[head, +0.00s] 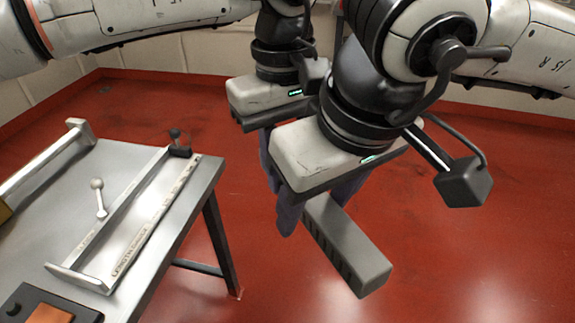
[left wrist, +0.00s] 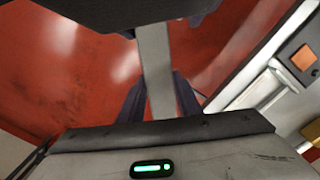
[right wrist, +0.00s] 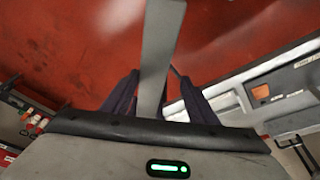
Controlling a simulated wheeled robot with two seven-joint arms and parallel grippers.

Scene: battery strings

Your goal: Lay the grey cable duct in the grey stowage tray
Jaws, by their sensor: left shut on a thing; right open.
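The grey cable duct (head: 345,245), a long bar with slots along one side, is in the air over the red floor, right of the table.
The metal table (head: 60,190) stands at the left, with its leg (head: 218,240) nearest the duct. Floor right of the table is clear.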

